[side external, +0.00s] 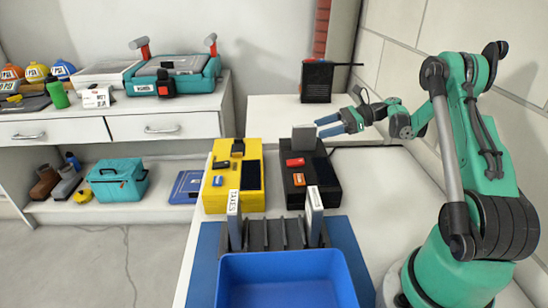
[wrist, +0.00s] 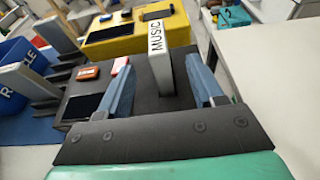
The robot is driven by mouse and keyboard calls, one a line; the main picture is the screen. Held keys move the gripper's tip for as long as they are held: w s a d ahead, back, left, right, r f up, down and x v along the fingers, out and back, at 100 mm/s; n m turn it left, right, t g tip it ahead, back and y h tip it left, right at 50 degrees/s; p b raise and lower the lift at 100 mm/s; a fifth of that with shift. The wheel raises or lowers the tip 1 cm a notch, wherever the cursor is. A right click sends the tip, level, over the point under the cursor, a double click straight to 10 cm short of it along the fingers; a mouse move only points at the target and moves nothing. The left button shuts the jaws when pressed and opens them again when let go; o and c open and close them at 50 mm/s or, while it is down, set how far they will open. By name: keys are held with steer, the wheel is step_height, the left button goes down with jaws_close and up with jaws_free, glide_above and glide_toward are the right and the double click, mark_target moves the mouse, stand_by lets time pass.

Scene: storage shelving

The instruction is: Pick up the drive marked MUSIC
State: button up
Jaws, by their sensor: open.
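The drive marked MUSIC (wrist: 160,63) stands upright on a black box (wrist: 75,85) in the wrist view, its white label facing up. In the side external view it is a plain grey slab (side external: 304,138) at the back of the black box (side external: 325,188); its label does not show there. My gripper (wrist: 160,68) is open, with one blue finger on each side of the drive. No contact shows. In the side external view, my gripper (side external: 319,127) is just right of the drive, near its top.
A red drive (side external: 295,162) and an orange drive (side external: 299,180) lie on the black box. A yellow box (side external: 222,195) stands left of it. In front, a dark rack (side external: 270,240) holds a drive marked TAXES (side external: 234,215) and another white-labelled drive (side external: 314,212), behind a blue bin (side external: 285,280).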

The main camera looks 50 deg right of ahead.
mark_target(304, 134)
steer(key=x, duration=0.5)
steer(key=shift+w+a+f, duration=0.2)
steer(key=shift+f, duration=0.05)
steer(key=shift+c, duration=0.2)
jaws_close()
